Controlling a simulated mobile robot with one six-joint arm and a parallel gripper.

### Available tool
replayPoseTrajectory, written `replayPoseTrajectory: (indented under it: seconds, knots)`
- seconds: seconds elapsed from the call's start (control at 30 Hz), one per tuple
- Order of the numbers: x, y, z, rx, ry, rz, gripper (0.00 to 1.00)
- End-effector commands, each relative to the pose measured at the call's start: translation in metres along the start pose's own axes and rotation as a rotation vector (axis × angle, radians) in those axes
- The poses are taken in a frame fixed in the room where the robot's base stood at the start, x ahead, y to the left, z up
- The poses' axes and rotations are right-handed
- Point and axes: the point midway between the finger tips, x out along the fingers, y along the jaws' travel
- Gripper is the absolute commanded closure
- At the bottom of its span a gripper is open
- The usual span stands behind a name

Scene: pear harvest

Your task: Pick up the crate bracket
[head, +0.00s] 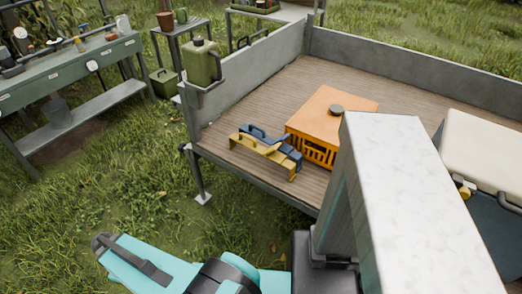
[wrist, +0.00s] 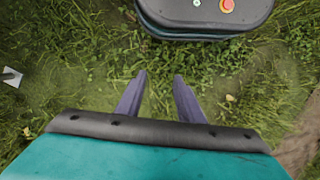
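A yellow bracket (head: 262,155) with a raised grip lies on the wooden bed of the trailer, near its open left edge. A similar blue bracket (head: 288,151) lies right behind it, partly hidden by it. I cannot tell from the look alone which one is the crate bracket. An orange crate (head: 328,112) with slotted sides stands just behind and to the right of them. My gripper (wrist: 159,78) is open and empty in the wrist view, with only grass beneath it. Its fingers do not show clearly in the head view, where my turquoise arm is low, off the trailer.
Grey side walls (head: 252,62) bound the trailer bed (head: 265,105). A cream-lidded box (head: 487,150) stands at right. A green jerrycan (head: 201,62) hangs at the corner. A workbench (head: 70,66) stands at left. Grass between is clear.

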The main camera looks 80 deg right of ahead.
Motion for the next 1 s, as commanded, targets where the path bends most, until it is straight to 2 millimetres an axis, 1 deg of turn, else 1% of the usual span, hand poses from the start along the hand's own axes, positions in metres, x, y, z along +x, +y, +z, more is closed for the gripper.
replayPoseTrajectory:
  seconds: [0.03, 0.23, 0.47, 0.5, 0.57, 0.6, 0.77, 0.8, 0.87, 1.0]
  knots:
    - [-0.014, 0.017, -0.004, 0.016, 0.015, -0.003, 0.66]
    - [-0.054, 0.076, -0.009, 0.053, 0.063, -0.006, 0.66]
    - [-0.100, 0.150, -0.001, 0.101, 0.113, -0.001, 0.66]
    - [-0.108, 0.163, 0.002, 0.109, 0.121, 0.002, 0.66]
    - [-0.120, 0.183, 0.008, 0.122, 0.133, 0.005, 0.66]
    - [-0.128, 0.196, 0.012, 0.130, 0.141, 0.008, 0.66]
    - [-0.159, 0.249, 0.034, 0.166, 0.170, 0.020, 0.66]
    - [-0.167, 0.262, 0.040, 0.175, 0.176, 0.024, 0.66]
    - [-0.178, 0.282, 0.050, 0.188, 0.187, 0.030, 0.66]
    - [-0.205, 0.327, 0.080, 0.222, 0.206, 0.046, 0.66]
